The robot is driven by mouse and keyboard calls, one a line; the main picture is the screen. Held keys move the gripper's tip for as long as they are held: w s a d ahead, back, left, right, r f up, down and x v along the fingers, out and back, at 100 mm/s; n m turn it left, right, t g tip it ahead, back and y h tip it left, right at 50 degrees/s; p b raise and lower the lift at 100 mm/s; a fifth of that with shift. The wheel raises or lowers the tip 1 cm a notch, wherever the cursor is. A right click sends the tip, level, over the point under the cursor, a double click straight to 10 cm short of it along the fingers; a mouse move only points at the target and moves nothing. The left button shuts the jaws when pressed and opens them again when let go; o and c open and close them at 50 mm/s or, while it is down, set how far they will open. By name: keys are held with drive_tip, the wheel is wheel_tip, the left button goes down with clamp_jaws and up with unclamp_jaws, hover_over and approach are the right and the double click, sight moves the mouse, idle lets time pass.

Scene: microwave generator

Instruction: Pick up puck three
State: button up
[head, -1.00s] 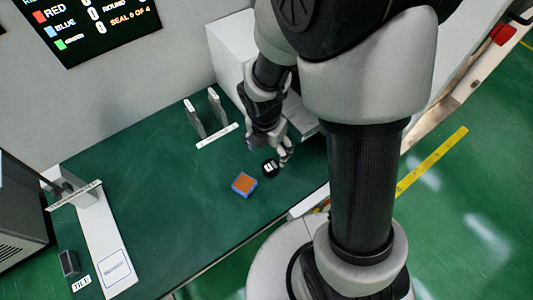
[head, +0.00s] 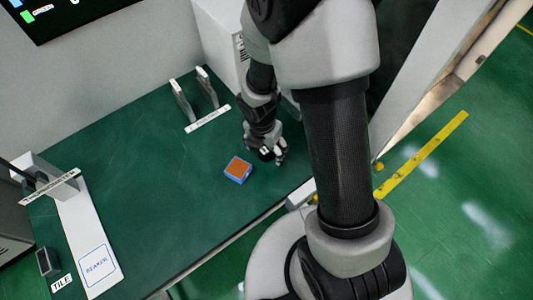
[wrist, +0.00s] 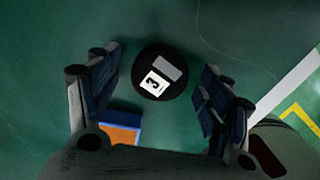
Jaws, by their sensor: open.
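Puck three (wrist: 160,72) is a round black disc with a pale label reading 3 and a grey patch. In the wrist view it lies on the green table between my gripper's spread fingers. My gripper (wrist: 160,80) is open, with a gap visible between the puck and the fingers on both sides. In the head view my gripper (head: 270,154) is low over the table near its front edge and largely hides the puck.
An orange-topped blue block (head: 238,169) sits just left of my gripper; it also shows in the wrist view (wrist: 122,128). A rack with upright plates (head: 195,98) stands behind. A white strip (head: 90,235) lies at the left. The table between is clear.

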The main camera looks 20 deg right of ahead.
drive_tip(key=shift+c, duration=0.4)
drive_tip(key=c, duration=1.1)
